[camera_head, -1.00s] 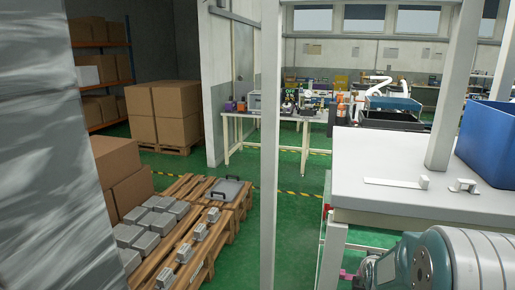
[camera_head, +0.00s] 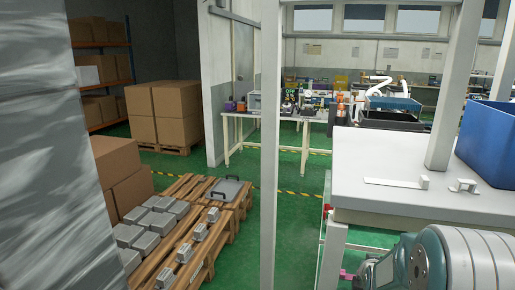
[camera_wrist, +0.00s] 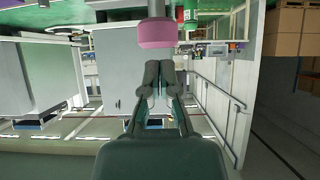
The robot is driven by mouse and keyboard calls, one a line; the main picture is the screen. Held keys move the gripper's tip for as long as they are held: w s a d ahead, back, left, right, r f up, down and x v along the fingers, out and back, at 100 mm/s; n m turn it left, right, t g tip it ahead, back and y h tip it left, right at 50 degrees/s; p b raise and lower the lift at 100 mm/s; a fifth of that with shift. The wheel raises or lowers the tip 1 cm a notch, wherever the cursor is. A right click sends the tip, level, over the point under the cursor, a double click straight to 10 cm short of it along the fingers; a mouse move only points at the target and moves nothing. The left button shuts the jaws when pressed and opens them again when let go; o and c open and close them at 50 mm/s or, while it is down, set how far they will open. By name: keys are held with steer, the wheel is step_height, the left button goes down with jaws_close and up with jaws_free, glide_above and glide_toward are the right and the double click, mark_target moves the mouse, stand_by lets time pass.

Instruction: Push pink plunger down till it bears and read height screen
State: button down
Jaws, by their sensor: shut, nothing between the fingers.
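The pink plunger (camera_wrist: 157,35), a short pink cylinder on a grey shaft, is at the top centre of the wrist view, which is upside down. My gripper (camera_wrist: 159,70) is shut and empty. Its fingertips point towards the plunger, with a small gap showing in the picture; I cannot judge the depth. A small pink part (camera_head: 346,275) shows beside my arm at the bottom of the head view; I cannot tell whether it is the plunger. My gripper is not visible in the head view. No readable height screen shows.
A white bench (camera_head: 400,190) with a blue bin (camera_head: 488,135) and small brackets stands at the right. A pale post (camera_head: 269,150) rises in front. Wooden pallets (camera_head: 228,215) with grey blocks lie at the left. The green floor between is clear.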

steer(key=shift+f, duration=1.45)
stand_by(0.8)
steer(key=shift+r, duration=0.15)
steer(key=shift+r, duration=4.4)
